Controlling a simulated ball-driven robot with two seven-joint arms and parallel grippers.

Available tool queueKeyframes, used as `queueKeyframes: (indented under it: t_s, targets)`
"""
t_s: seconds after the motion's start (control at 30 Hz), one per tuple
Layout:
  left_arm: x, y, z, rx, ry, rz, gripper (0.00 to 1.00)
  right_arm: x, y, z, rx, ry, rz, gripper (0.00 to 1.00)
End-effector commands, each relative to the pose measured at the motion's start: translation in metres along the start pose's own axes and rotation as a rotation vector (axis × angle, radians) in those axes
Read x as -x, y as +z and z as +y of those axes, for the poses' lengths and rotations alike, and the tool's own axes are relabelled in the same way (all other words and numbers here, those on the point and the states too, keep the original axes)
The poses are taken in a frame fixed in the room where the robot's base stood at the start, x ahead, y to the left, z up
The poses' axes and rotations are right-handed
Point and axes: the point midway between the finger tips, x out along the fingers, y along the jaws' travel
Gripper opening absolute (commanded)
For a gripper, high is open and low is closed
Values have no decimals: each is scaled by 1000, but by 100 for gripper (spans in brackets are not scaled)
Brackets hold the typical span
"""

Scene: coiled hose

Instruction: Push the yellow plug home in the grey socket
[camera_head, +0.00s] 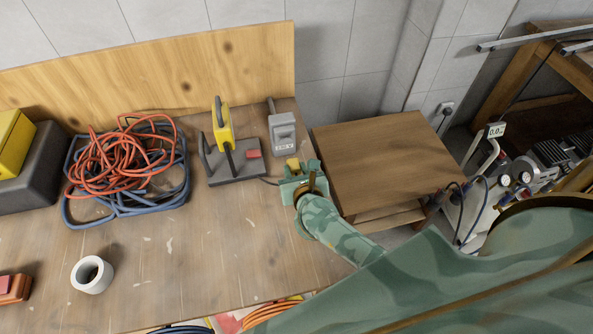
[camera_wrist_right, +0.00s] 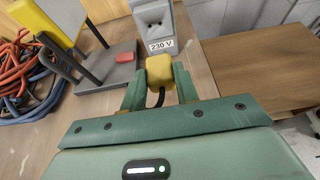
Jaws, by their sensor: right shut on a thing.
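The yellow plug (camera_wrist_right: 160,72) is between the fingers of my right gripper (camera_wrist_right: 160,90), which is shut on it. A dark cable runs back from the plug. In the head view the plug (camera_head: 293,163) shows at the tip of my right gripper (camera_head: 299,177). The grey socket (camera_head: 284,134) with a "230 V" label stands just beyond it near the back right of the bench. My left gripper is not in view.
A yellow tool on a grey stand with a red block (camera_head: 236,165) stands left of the socket. Coiled orange and blue hoses (camera_head: 125,170) lie farther left. A white tape roll (camera_head: 92,274) sits at the front left. A lower wooden table (camera_head: 385,155) adjoins the right side.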

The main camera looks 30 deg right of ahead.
Motion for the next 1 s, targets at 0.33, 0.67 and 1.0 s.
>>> queueKeyframes:
  t_s: [0.33, 0.67, 1.0]
  targets:
    - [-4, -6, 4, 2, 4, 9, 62, -32, 13, 0, 0, 0, -2, 8]
    - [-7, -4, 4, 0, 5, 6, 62, -50, 21, 0, 1, 0, -1, 8]
    - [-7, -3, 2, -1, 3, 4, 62, -51, 21, 0, 0, 0, -1, 8]
